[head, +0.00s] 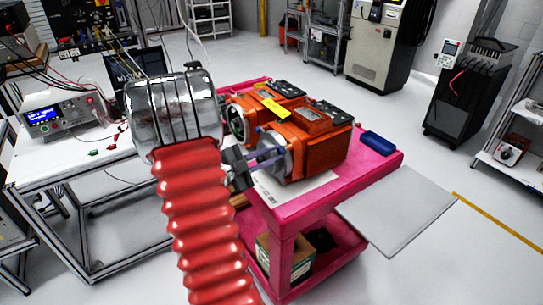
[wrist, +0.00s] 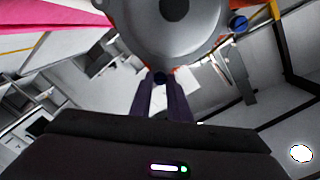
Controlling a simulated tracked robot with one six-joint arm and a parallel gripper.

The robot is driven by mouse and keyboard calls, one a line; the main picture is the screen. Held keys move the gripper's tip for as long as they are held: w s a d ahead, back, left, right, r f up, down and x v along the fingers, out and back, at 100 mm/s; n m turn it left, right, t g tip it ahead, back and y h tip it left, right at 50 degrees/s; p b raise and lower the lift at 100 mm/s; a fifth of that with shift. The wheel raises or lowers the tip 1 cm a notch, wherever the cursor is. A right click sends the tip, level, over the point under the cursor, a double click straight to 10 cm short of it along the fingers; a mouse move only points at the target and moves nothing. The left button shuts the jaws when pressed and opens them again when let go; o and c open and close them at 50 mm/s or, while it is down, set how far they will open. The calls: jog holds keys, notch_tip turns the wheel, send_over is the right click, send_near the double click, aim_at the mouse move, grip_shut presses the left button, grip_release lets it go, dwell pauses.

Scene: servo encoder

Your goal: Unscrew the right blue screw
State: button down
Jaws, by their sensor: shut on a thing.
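My gripper (wrist: 160,82) is shut on a small blue screw (wrist: 161,77) at the edge of a round grey flange (wrist: 190,28) in the wrist view. A second blue screw (wrist: 238,22) sits at the flange's right edge in that view, clear of the fingers. In the head view my gripper (head: 279,152) reaches from the left to the front face of the nearer orange servo motor (head: 322,148). The fingers hide the held screw there. Whether the screw still sits in its hole cannot be told.
The motor stands on a pink cart (head: 375,171), beside a second orange motor (head: 243,106) with a yellow piece (head: 273,107) on top. A blue object (head: 379,141) lies at the cart's right. A white bench (head: 75,150) with instruments stands left.

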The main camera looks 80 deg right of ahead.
jog(key=shift+f, duration=0.1)
dwell(0.4)
jog(key=c, duration=1.6)
grip_release()
jog(key=shift+c, duration=0.2)
jog(key=v, duration=1.3)
jog(key=shift+w+a, duration=0.25)
jog(key=shift+w, duration=0.05)
